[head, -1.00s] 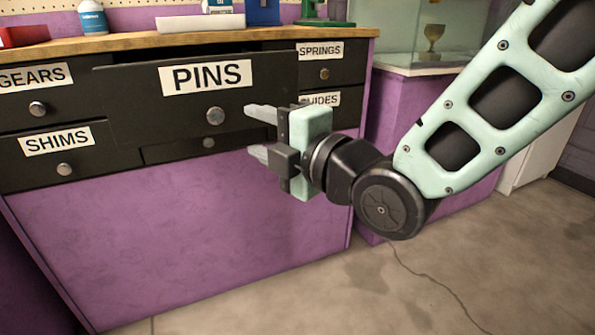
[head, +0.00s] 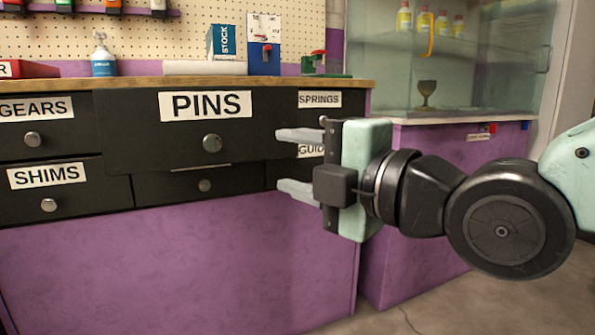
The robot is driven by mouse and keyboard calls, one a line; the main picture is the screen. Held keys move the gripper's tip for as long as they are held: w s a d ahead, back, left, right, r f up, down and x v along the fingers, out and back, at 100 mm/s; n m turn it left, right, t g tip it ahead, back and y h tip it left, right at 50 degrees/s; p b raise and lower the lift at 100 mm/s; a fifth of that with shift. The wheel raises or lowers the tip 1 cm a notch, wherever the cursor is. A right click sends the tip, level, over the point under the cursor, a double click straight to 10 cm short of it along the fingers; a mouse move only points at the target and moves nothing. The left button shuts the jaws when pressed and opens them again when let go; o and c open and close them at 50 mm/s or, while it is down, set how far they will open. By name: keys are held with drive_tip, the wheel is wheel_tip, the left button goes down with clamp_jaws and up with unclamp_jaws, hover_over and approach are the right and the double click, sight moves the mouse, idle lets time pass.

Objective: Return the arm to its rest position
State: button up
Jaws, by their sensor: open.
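My gripper (head: 297,161) is in the head view, right of centre, pointing left. Its two grey fingers are apart, one above the other, with nothing between them. The rest of my arm runs off to the right edge. The PINS drawer (head: 130,135) is left of the gripper. Its front stands out a little from the drawers around it, and its round knob (head: 212,143) is clear of my fingers.
A glass case (head: 465,75) with a goblet (head: 427,93) stands at the right. Open floor (head: 440,300) shows at lower right.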

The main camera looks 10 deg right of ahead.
drive_tip(key=s+d+f+m+g+h+p, duration=0.1)
drive_tip(key=s+f+m+g+h+p, duration=0.1)
drive_tip(key=f+m+g+h+p, duration=0.25)
drive_tip(key=s+d+f+m+g+h+p, duration=0.1)
drive_tip(key=s+f+m+g, duration=0.15)
drive_tip(key=f+m, duration=0.35)
drive_tip(key=s+d+f+m+g+h+p, duration=0.45)
drive_tip(key=s+d+m+g, duration=0.3)
drive_tip(key=s, duration=0.35)
wheel_tip(320, 180, up, 37)
drive_tip(key=a+p, duration=0.1)
drive_tip(key=p, duration=3.6)
drive_tip(key=shift+w+r, duration=0.15)
drive_tip(key=shift+w, duration=0.2)
